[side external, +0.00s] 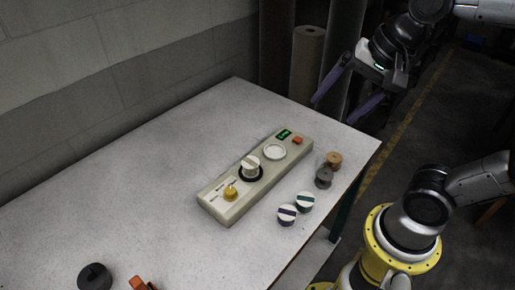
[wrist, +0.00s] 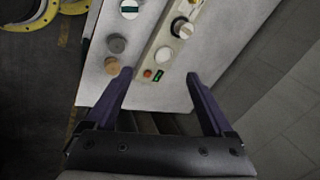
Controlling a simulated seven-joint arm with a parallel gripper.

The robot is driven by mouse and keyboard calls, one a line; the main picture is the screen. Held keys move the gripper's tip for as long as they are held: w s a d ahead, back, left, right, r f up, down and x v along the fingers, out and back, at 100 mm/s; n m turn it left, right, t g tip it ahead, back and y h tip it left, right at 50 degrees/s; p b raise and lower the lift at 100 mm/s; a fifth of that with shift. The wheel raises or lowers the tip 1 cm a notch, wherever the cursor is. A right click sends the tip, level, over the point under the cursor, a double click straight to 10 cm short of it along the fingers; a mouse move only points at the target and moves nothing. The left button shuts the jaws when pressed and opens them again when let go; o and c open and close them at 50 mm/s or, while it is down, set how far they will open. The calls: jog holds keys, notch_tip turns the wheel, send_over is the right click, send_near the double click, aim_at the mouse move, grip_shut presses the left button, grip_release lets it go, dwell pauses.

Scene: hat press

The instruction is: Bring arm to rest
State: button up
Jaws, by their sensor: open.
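My gripper (side external: 345,98) is raised in the air near the table's far right corner, with its two dark purple fingers spread and nothing between them. In the wrist view my gripper (wrist: 158,88) also shows open and empty, its fingers over the table's edge. The beige press panel (side external: 232,208) lies on the table below and to the left of my gripper. It carries a cream striped knob (side external: 250,166) in a black ring, a white round disc (side external: 275,152), a yellow knob (side external: 230,193), a red button (side external: 297,141) and a lit green display (side external: 284,134).
Beside the panel stand a brown piece (side external: 334,159), a grey piece (side external: 323,180), a green-striped cap (side external: 304,202) and a purple-striped cap (side external: 287,214). A black knobbed weight (side external: 95,276) and an orange object (side external: 141,284) lie at the near left.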

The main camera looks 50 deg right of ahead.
jog(key=s+d+f+n, duration=0.1)
jog(key=s+f+n, duration=0.3)
jog(key=n, duration=0.9)
jog(key=shift+s+d+f+h, duration=0.2)
jog(key=shift+s+h, duration=0.2)
jog(key=shift+s, duration=0.15)
